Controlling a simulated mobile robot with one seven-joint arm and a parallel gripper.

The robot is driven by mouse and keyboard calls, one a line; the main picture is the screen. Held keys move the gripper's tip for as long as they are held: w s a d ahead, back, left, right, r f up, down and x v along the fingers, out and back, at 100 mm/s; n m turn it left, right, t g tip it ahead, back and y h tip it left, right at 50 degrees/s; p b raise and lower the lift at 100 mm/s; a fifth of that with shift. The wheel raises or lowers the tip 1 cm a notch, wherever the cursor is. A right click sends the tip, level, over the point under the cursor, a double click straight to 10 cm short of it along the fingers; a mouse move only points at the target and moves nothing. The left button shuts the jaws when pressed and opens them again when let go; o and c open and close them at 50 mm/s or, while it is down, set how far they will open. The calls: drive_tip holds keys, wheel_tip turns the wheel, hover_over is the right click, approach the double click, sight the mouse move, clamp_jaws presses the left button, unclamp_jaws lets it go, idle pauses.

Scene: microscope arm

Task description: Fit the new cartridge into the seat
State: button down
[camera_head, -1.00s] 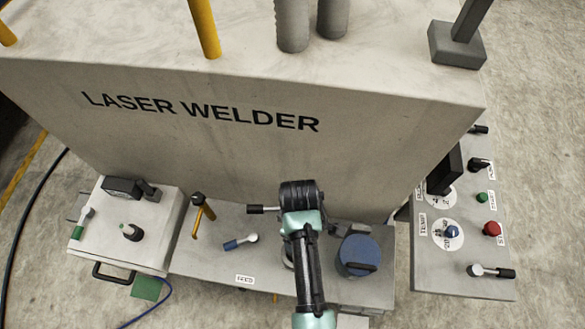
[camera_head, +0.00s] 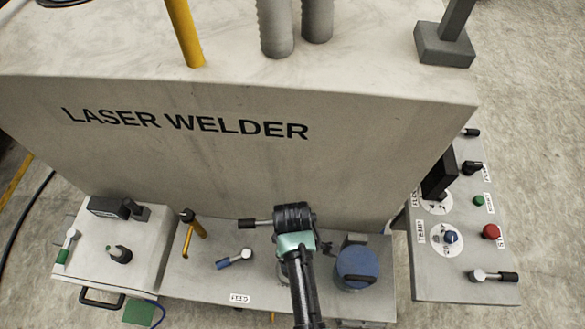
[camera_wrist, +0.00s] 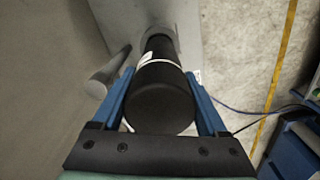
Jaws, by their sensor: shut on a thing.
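In the wrist view a black cylinder (camera_wrist: 160,98), which looks like the new cartridge, lies between the blue fingers of my gripper (camera_wrist: 160,76). The fingers are shut on its sides, and a pale band with a white label crosses it. Its far end points at a light grey round collar (camera_wrist: 160,33), perhaps the seat, on the grey panel. I cannot tell whether it is inside the collar or only in front of it. In the head view my arm's end is over the middle of the grey ledge (camera_head: 210,280); the fingers and cartridge are hidden there.
A black-handled lever (camera_head: 253,224) sticks out just left of my wrist. A blue round cap (camera_head: 357,267) is close on the right. A blue-handled lever (camera_head: 234,259) and a yellow hooked handle (camera_head: 195,232) are farther left. The LASER WELDER housing (camera_head: 220,165) rises behind.

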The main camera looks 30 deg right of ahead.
drive_tip(key=shift+f, duration=0.6)
drive_tip(key=shift+p, duration=0.35)
idle(1.5)
drive_tip(key=shift+f+b, duration=3.75)
drive_tip(key=shift+f, duration=1.1)
unclamp_jaws()
drive_tip(key=shift+r, duration=0.1)
wheel_tip(320, 180, up, 13)
drive_tip(key=shift+b, duration=0.35)
